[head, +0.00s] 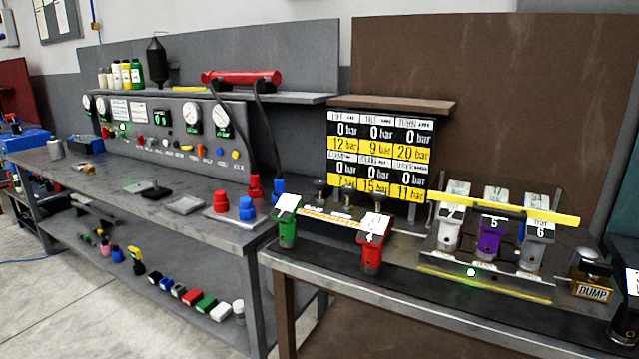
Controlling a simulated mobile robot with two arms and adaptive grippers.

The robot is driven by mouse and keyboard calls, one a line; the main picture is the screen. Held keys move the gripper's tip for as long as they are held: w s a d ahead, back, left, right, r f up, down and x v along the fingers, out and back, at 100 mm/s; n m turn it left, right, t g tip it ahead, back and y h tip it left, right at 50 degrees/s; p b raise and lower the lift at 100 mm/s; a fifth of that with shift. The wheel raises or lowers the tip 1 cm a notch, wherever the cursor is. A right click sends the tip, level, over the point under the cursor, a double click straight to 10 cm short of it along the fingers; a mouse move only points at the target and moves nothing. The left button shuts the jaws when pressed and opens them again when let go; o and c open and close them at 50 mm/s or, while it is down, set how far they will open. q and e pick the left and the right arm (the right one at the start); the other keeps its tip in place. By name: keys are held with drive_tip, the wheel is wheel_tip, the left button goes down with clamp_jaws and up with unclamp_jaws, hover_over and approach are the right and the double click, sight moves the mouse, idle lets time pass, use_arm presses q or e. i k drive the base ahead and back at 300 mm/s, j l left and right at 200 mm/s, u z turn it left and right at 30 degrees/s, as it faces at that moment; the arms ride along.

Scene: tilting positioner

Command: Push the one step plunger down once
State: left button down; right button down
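Neither of my grippers is in view. No part is readably marked as the one step plunger. On the right bench, a black-knobbed upright stem (320,188) and a second black-knobbed stem (378,196) stand on a plate behind a green lever unit (287,222) and a red lever unit (372,245). Both knobs look raised; their labels are too small to read. A squat unit marked DUMP (592,278) sits at the right. Nothing touches any of these.
A yellow bar (520,212) crosses above white, purple and grey levers. A display board (380,155) reads 0 bar in its upper rows. The left bench (100,185) holds a gauge panel (165,125), red and blue knobs. A black unit (625,325) is cut off at right.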

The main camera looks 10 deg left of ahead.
sight(321, 185)
drive_tip(key=i+j+z, duration=0.15)
drive_tip(key=i+j, duration=0.3)
drive_tip(key=i, duration=0.3)
drive_tip(key=i+j+z, duration=0.1)
drive_tip(key=i+j, duration=0.45)
drive_tip(key=i, duration=0.15)
